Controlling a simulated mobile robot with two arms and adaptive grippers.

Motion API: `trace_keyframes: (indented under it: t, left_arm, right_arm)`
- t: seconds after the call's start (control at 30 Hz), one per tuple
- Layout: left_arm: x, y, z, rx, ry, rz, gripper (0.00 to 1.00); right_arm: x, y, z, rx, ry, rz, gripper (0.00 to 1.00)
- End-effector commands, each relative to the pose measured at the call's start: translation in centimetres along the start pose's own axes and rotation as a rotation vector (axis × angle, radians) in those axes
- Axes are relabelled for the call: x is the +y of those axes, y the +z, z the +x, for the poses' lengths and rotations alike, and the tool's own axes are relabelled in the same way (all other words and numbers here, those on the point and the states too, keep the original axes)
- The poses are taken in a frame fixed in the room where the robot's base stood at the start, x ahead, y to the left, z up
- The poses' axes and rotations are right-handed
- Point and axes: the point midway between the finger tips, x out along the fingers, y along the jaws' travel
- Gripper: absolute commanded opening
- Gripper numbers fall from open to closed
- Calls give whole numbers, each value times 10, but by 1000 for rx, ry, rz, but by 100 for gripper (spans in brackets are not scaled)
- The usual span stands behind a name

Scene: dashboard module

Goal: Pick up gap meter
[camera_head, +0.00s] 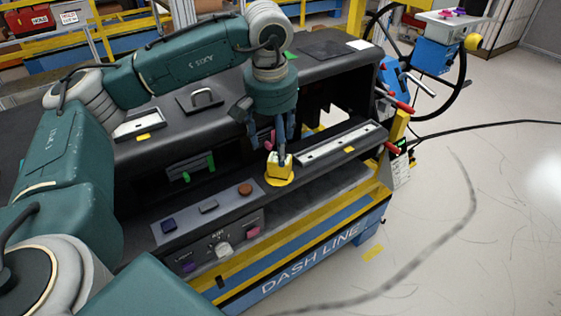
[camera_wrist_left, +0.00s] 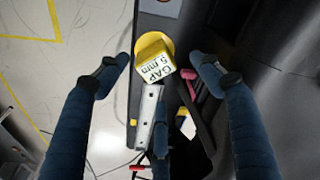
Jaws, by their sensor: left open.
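The gap meter (camera_head: 280,168) is a small yellow block on a round yellow base, standing on the front ledge of the dark dashboard module. In the left wrist view the gap meter (camera_wrist_left: 154,50) shows a white face reading "GAP 5 mm". My left gripper (camera_head: 273,145) points down just above it. In the left wrist view the blue fingers of my left gripper (camera_wrist_left: 160,72) are spread wide, with the meter between them in the picture and clear space on both sides. No contact shows. My right gripper is not in view.
A long pale strip (camera_head: 338,145) lies right of the meter. A grey button panel (camera_head: 208,212) lies left of it. A pink item (camera_wrist_left: 188,90) is close to one finger. Red-handled levers (camera_head: 393,100) stick out at the module's right end. Open floor (camera_head: 470,220) lies to the right.

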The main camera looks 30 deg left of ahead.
Motion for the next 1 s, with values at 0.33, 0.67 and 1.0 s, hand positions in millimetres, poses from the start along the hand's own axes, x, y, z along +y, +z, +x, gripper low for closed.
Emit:
trace_keyframes:
  t: [0.33,0.67,1.0]
  left_arm:
    - [4,3,33,-5,-1,2,66]
    - [6,3,64,1,2,0,66]
    - [6,3,63,1,2,0,26]
  right_arm:
    - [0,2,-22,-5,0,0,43]
    - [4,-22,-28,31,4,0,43]
    - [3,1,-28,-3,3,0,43]
